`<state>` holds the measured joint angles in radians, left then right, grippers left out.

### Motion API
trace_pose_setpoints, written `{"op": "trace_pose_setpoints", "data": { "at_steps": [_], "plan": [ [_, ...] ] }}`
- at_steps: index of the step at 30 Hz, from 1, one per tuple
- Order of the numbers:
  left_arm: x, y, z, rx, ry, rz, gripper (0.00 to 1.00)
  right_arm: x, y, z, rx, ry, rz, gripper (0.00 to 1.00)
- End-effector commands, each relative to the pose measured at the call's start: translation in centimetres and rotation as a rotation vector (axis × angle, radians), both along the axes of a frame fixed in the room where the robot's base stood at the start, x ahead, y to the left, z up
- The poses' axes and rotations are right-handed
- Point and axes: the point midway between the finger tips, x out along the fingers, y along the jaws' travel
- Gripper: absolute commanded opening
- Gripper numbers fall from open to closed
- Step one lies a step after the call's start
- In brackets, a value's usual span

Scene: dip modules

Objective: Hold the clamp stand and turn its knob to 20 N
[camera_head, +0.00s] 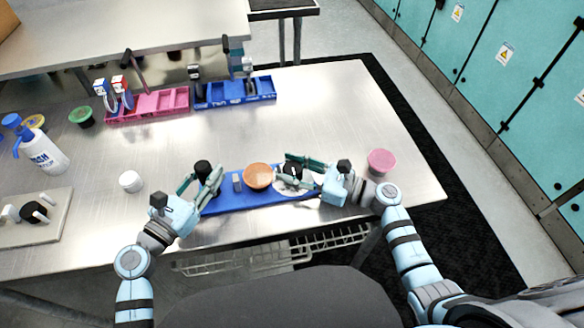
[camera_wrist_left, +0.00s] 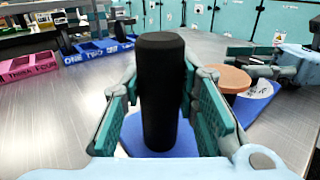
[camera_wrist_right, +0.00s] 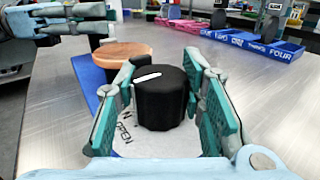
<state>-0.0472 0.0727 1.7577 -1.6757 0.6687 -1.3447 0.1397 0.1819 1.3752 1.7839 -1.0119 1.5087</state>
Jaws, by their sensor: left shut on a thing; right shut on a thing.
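The clamp stand has a long blue base (camera_head: 248,198) lying near the table's front edge. At its left end stands a tall black post (camera_wrist_left: 162,95). My left gripper (camera_head: 208,182) is shut around this post. At its right end is a black knob (camera_wrist_right: 161,97) with a white line on top, over a white dial whose word "OPEN" shows in the right wrist view. My right gripper (camera_head: 297,170) is shut on the knob. An orange-brown round disc (camera_head: 258,176) sits between them on the base. The dial's force numbers are largely hidden or too small to read.
A pink bin row (camera_head: 148,104) and a blue bin row (camera_head: 234,91) stand at the back. A white bottle (camera_head: 42,152), a white round piece (camera_head: 131,181) and a grey plate (camera_head: 50,232) are at left. A pink-topped cup (camera_head: 381,162) stands at right. The table's middle is clear.

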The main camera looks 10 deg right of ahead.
Motion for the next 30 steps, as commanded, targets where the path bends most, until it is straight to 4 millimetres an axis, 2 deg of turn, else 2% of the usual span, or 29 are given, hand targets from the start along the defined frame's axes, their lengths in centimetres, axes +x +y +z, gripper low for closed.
{"op": "trace_pose_setpoints", "data": {
  "at_steps": [8, 24, 30],
  "plan": [
    [0.00, 0.01, 0.01, 0.001, -0.001, 0.001, 0.00, -0.09, 0.14, -0.11, 0.000, 0.001, -0.103, 0.08],
    [-0.02, -0.04, 0.03, -0.001, -0.001, -0.001, 0.00, -0.03, 0.13, -0.08, 0.003, 0.003, -0.457, 0.08],
    [-0.02, -0.05, 0.04, -0.001, -0.001, -0.002, 0.00, -0.01, 0.04, -0.05, 0.001, 0.002, -0.523, 0.08]
  ]
}}
